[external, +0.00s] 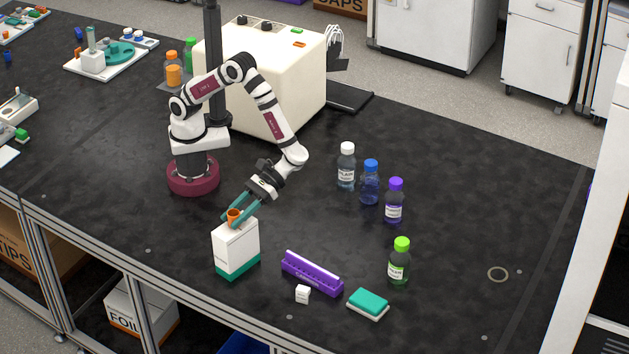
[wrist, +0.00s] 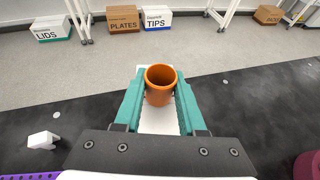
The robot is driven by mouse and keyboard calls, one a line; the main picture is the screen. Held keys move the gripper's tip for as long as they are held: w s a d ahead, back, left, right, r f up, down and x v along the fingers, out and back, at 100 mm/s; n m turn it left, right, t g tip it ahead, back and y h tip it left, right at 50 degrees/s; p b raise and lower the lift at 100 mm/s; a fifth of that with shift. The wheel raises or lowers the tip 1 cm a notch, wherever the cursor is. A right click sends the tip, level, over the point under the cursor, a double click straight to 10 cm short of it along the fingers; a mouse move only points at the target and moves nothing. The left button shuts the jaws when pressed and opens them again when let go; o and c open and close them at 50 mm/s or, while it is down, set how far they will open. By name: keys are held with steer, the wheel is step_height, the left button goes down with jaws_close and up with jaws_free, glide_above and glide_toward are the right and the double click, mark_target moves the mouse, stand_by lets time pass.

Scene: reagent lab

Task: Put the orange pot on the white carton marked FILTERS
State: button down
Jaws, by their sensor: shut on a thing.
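The orange pot (external: 234,214) is a small open-topped cup. My gripper (external: 236,219) has its two teal fingers shut on it, one on either side. The pot is upright at the top of a white carton (external: 235,248) with a green base, near the bench's front edge. I cannot tell whether its bottom touches the carton. No FILTERS marking is readable on the carton. In the wrist view the pot (wrist: 160,86) sits between the fingertips, with the carton's white top (wrist: 158,122) beneath it.
A purple rack (external: 312,273), a small white block (external: 302,293) and a teal-topped box (external: 368,303) lie right of the carton. Several capped bottles, including a green-capped one (external: 399,262), stand farther right. A large cream machine (external: 265,80) stands behind my arm.

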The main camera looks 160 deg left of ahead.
steer(key=shift+f, duration=0.1)
steer(key=c, duration=0.5)
jaws_free()
